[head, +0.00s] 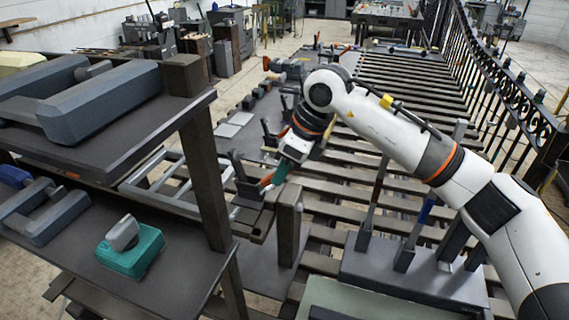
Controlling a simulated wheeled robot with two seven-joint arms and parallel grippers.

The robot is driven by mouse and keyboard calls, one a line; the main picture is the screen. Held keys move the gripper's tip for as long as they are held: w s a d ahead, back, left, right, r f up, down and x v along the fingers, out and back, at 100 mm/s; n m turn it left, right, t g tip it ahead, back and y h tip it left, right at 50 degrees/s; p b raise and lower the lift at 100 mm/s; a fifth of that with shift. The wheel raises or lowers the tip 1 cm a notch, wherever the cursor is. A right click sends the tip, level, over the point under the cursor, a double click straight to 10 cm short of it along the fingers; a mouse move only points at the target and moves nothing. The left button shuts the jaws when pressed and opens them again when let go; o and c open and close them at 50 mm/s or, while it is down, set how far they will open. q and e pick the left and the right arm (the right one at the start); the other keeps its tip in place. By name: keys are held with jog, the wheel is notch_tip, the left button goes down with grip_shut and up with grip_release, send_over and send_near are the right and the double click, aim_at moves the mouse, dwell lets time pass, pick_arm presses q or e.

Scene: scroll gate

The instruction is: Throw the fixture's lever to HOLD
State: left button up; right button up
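My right arm comes in from the right, and its wrist with an orange ring bends down to my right gripper (273,183) near the middle of the view. The gripper is at a dark metal fixture (247,190) on the slatted bench. A small orange part (266,180), possibly the lever's handle, shows right at the fingertips, and a teal part (282,172) sits just above it. The fingers are too small and covered to tell whether they are open or closed on it. Any HOLD marking cannot be read. My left gripper is out of view.
A dark two-level shelf (205,165) with grey blocks and a teal block (130,252) stands at left. A dark post (288,228) rises just in front of the gripper. A tool rack (410,275) stands at lower right. A wrought-iron gate (500,95) runs along the right.

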aim_at(271, 174)
grip_shut()
dwell(0.3)
jog(key=shift+w+a+r+g+h+p, duration=0.25)
jog(key=shift+a+r+g+h+p, duration=0.15)
jog(key=shift+a+r+h+p, duration=0.3)
jog(key=shift+w+a+r+h+p, duration=0.25)
jog(key=shift+a+r+h+p, duration=0.15)
jog(key=shift+h+p, duration=0.35)
jog(key=shift+w+a+r+g+h+p, duration=0.15)
jog(key=shift+w+a+g+h+p, duration=0.15)
jog(key=shift+a+g+h+p, duration=0.45)
jog(key=shift+w+a+h+p, duration=0.3)
jog(key=shift+a+h+p, duration=0.4)
jog(key=shift+h+p, duration=0.25)
jog(key=shift+g, duration=0.25)
